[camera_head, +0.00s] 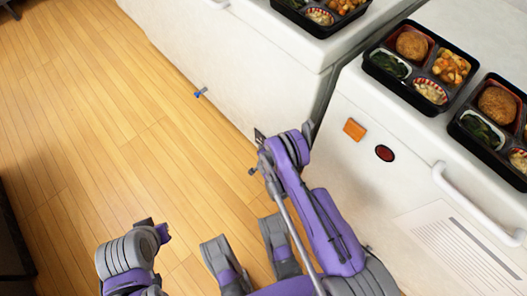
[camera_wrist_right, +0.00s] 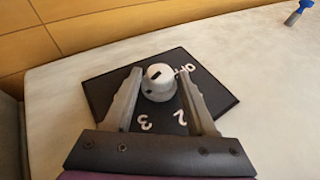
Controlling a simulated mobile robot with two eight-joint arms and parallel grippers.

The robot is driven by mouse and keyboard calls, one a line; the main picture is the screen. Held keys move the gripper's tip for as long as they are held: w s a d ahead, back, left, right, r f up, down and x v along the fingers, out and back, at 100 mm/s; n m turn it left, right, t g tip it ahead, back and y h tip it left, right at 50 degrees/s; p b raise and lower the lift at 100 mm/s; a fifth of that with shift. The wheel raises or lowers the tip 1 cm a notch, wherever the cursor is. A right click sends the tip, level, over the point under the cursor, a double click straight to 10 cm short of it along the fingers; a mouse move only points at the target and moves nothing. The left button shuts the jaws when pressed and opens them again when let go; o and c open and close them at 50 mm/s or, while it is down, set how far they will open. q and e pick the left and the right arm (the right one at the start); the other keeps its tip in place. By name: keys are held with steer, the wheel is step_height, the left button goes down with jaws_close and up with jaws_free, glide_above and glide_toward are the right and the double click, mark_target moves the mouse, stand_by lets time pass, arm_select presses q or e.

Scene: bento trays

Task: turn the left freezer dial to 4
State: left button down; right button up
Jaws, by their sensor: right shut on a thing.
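The dial, a pale round knob (camera_wrist_right: 159,82), sits on a tilted black plate (camera_wrist_right: 200,75) on a white freezer side in the right wrist view. The plate reads "OFF" at upper right, "2" at lower right and "3" at lower left; the fingers cover other parts. A small black mark shows on the upper left of the knob's top. My right gripper (camera_wrist_right: 158,90) is shut on the knob, one finger on each side. In the head view my right gripper (camera_head: 258,150) is at the freezer side, and the knob is hidden. My left arm shows at lower left; its jaws are unclear.
White freezers (camera_head: 235,50) stand at the top and right. A blue-tipped fitting (camera_head: 200,92) sticks out of the freezer side. Bento trays (camera_head: 385,75) rest on the tops. An orange label (camera_head: 354,129) and red disc (camera_head: 384,153) are at right. The wooden floor (camera_head: 80,120) is clear.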

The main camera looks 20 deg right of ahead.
stand_by(0.4)
steer(key=o, duration=1.1)
